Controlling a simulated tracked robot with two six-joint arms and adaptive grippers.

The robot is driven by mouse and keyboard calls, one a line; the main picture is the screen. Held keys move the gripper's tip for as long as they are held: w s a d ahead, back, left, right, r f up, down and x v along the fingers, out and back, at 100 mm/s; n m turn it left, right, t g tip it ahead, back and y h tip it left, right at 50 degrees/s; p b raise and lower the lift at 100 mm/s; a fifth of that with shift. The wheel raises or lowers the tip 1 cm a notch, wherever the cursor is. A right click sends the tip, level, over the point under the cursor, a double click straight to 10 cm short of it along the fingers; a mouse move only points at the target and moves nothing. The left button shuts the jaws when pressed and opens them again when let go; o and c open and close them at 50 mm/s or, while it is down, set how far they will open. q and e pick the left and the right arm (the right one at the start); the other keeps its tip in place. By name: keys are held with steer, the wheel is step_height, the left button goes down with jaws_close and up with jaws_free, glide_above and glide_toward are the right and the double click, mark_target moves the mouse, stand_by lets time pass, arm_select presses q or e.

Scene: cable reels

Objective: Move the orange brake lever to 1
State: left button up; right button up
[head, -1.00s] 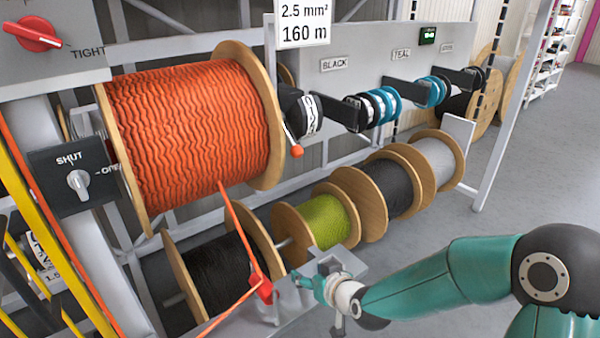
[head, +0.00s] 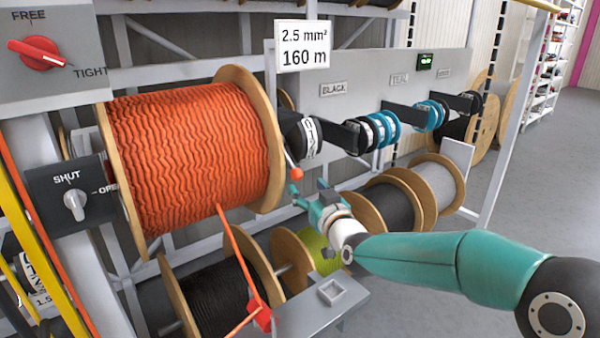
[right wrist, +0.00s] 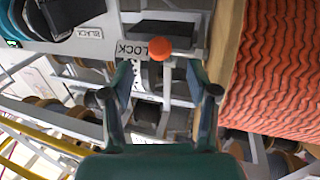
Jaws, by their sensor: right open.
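The orange brake lever has a round orange knob (head: 296,173) on a thin rod. It hangs down beside the right flange of the large orange cable reel (head: 185,145). My right gripper (head: 309,192) is open and empty just below and right of the knob in the head view. In the right wrist view the knob (right wrist: 160,48) shows just beyond and between the open fingers (right wrist: 160,80), apart from them. A LOCK label (right wrist: 134,50) is beside it. I cannot make out a 1 mark. My left gripper is not in view.
A red FREE/TIGHT knob (head: 40,53) and a SHUT/OPEN switch (head: 75,205) are at the left. Black cable coils (head: 303,136) hang on the grey panel right of the lever. Smaller reels (head: 388,205) stand in a row below. Floor at the right is clear.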

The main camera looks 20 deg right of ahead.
mark_target(299, 178)
steer(key=w, duration=0.2)
steer(key=w+p, duration=0.1)
steer(key=w, duration=0.3)
steer(key=shift+w+a+p, duration=0.25)
steer(key=shift+w+p, duration=0.05)
steer(key=shift+p, duration=0.05)
